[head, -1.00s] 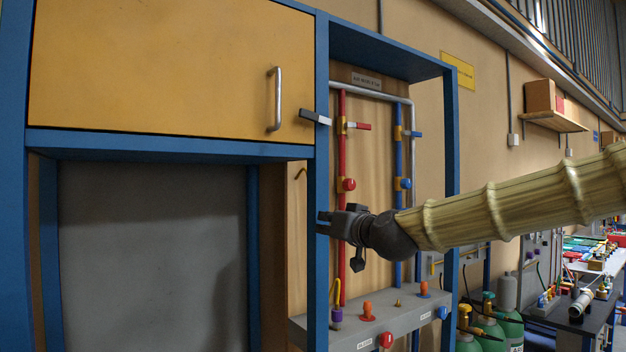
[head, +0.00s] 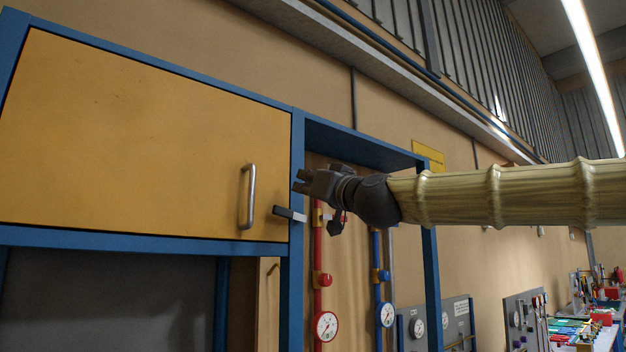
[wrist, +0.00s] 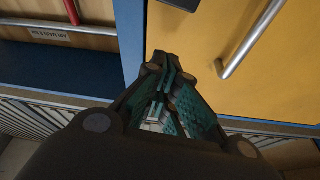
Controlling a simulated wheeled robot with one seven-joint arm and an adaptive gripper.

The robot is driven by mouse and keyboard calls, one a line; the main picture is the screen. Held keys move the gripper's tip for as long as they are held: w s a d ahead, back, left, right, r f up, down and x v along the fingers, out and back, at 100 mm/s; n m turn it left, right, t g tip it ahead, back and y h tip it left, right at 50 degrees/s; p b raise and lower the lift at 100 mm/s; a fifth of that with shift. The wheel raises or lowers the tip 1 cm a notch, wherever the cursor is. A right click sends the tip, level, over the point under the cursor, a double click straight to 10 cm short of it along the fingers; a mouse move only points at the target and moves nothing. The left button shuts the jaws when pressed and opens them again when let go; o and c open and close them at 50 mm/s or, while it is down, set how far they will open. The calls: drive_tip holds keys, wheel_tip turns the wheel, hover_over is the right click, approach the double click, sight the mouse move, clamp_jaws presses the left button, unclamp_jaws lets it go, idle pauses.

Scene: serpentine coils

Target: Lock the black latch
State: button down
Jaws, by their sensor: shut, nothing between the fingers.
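The black latch (head: 290,214) is a short dark bar with a paler face. It sits at the lower right edge of the yellow cabinet door (head: 140,130), by the blue post (head: 296,160), and lies nearly level, reaching across the door edge. My gripper (head: 300,182) is just above and right of the latch in the head view, its fingers pointing left. The fingers are shut and empty. In the wrist view my gripper (wrist: 165,65) points at the blue post and door edge. A dark piece at the top edge there looks like part of the latch (wrist: 178,3); I see no contact.
The metal door handle (head: 248,196) stands out left of the latch. Right of the post, an open blue frame (head: 428,235) holds a red pipe (head: 317,250) and a blue pipe with gauges. Free space lies in front of the door.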

drive_tip(key=r+p, duration=0.2)
drive_tip(key=p, duration=0.1)
hover_over(288, 215)
drive_tip(key=s, duration=0.2)
drive_tip(key=shift+w+d, duration=0.1)
drive_tip(key=shift+d, duration=0.35)
drive_tip(key=shift+s+a+f+p, duration=0.15)
drive_tip(key=shift+f+p, duration=0.15)
drive_tip(key=shift+f, duration=0.8)
drive_tip(key=shift+s+a+f+p, duration=0.1)
drive_tip(key=shift+f+p, duration=0.15)
drive_tip(key=shift+f, duration=0.8)
